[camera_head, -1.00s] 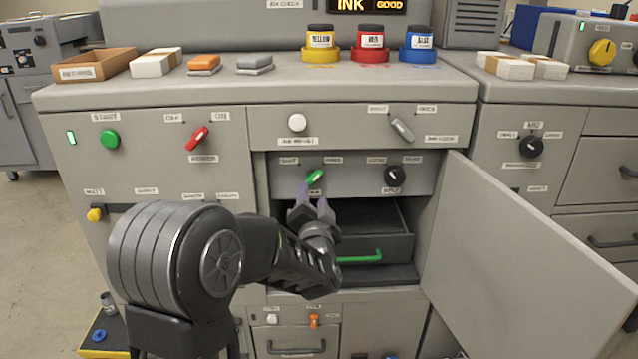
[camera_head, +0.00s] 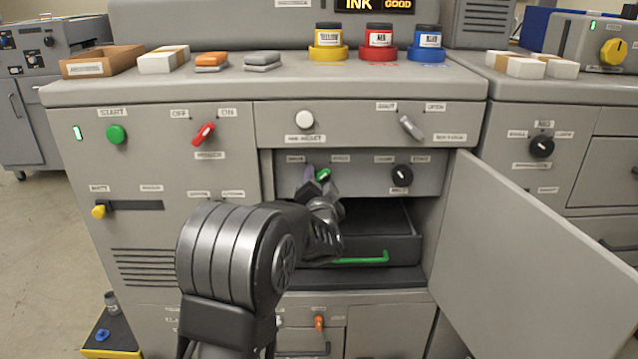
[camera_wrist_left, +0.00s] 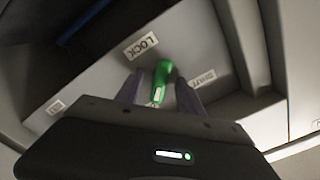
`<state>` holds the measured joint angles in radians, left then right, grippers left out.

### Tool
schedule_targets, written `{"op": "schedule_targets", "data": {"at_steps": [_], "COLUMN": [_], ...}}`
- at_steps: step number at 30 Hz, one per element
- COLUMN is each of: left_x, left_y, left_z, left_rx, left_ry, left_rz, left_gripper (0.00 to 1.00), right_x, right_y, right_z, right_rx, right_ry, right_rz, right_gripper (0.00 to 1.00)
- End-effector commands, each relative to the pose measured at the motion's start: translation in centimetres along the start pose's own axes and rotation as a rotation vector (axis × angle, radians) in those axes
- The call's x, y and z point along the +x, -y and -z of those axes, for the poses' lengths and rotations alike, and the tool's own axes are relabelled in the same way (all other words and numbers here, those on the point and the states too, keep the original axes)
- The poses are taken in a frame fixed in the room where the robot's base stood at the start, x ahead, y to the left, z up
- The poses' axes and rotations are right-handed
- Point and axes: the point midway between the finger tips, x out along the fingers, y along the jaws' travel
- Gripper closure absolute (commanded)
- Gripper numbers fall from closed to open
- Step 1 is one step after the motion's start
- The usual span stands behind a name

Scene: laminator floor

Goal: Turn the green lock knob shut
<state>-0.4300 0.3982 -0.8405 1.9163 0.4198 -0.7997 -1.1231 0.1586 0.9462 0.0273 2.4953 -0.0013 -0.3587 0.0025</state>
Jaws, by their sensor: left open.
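The green lock knob (camera_head: 323,174) is on the grey panel inside the opened cabinet bay, with a small label above it on each side. Its green grip slants up and right, toward the right label. In the left wrist view the knob (camera_wrist_left: 162,76) stands beside the "LOCK" label (camera_wrist_left: 141,46), with the "SHUT" label (camera_wrist_left: 203,78) to its right. My left gripper (camera_head: 317,178) is open at the knob. Its fingers (camera_wrist_left: 160,90) are on either side of the knob, with gaps visible. They partly cover the knob's surroundings in the head view. My right gripper is not in view.
A black knob (camera_head: 402,175) is to the right on the same panel. Below is an open drawer with a green handle (camera_head: 362,258). The cabinet door (camera_head: 530,260) stands swung open at the right. A red switch (camera_head: 203,134) and a grey lever (camera_head: 411,128) are on the outer panels.

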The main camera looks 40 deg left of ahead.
Motion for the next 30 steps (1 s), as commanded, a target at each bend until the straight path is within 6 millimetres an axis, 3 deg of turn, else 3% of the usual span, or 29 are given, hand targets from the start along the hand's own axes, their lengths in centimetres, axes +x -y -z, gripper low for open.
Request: {"op": "schedule_targets", "data": {"at_steps": [6,22,30], "left_x": [-0.02,-0.04,-0.04], "left_y": [0.01,0.01,0.01], "left_z": [0.03,0.03,0.03], "left_rx": [0.000,0.000,0.000], "left_ry": [0.000,0.000,0.000], "left_rz": [0.000,0.000,0.000], "left_gripper": [0.57,1.00,1.00], "right_x": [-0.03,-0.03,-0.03], "right_y": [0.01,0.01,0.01], "right_z": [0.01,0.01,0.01], "right_rx": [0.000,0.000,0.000], "right_ry": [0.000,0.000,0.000], "right_rz": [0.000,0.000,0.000], "right_gripper": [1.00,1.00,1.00]}}
